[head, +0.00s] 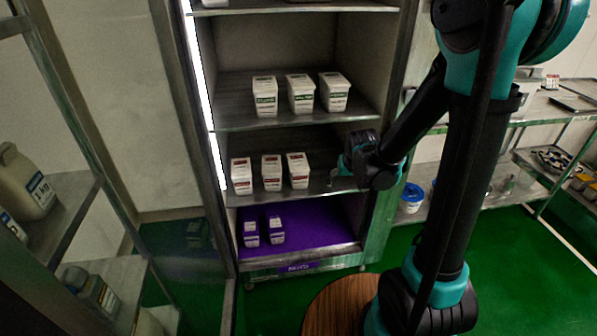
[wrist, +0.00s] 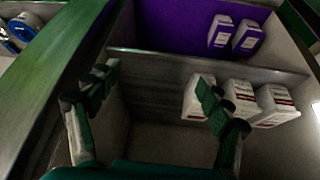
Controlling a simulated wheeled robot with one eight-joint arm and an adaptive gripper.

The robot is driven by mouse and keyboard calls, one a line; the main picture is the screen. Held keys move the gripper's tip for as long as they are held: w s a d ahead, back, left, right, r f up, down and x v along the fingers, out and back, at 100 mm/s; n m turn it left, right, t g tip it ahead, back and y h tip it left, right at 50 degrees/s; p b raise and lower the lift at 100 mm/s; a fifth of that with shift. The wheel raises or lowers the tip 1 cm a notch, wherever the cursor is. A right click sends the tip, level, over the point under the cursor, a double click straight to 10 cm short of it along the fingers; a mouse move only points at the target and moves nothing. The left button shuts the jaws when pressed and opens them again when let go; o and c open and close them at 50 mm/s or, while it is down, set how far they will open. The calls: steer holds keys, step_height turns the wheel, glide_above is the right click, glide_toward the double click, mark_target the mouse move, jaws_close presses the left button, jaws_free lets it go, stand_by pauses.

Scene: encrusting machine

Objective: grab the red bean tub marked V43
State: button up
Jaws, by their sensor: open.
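Three white tubs with red labels stand in a row on a middle shelf in the head view: left (head: 241,176), middle (head: 271,173), right (head: 298,171). Their print is too small to read, so I cannot tell which is V43. My gripper (head: 345,168) is at the right end of this shelf, apart from the right tub. In the wrist view my gripper (wrist: 157,86) is open and empty. One finger overlaps the nearest tub (wrist: 194,100) in the picture, partly hiding it; the middle tub (wrist: 240,97) and farthest tub (wrist: 277,106) are beyond.
Three tubs with green labels (head: 301,94) stand on the shelf above. Two purple-and-white containers (head: 263,231) stand on the purple bottom shelf (head: 315,236). The cabinet's right side wall is close to my gripper. Bare shelf shows between the right tub and my gripper.

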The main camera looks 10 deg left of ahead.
mark_target(299, 169)
steer(key=shift+n+t+y, duration=0.4)
steer(key=shift+n+y, duration=0.1)
steer(key=shift+n, duration=0.2)
steer(key=w+a+f, duration=0.3)
steer(key=a, duration=0.2)
steer(key=w+a+f, duration=0.3)
steer(key=a, duration=0.2)
steer(key=w+a+f, duration=0.3)
steer(key=a, duration=0.2)
steer(key=shift+w+f, duration=0.15)
steer(key=shift+f, duration=0.2)
steer(key=w, duration=0.2)
steer(key=w+a, duration=0.1)
steer(key=w, duration=0.2)
steer(key=w+a, duration=0.1)
steer(key=w, duration=0.1)
steer(key=shift+w+a, duration=0.2)
steer(key=shift+w, duration=0.2)
steer(key=w, duration=0.3)
steer(key=w+a+f, duration=0.1)
steer(key=shift+w+a, duration=0.1)
steer(key=shift+w, duration=0.05)
steer(key=c, duration=1.7)
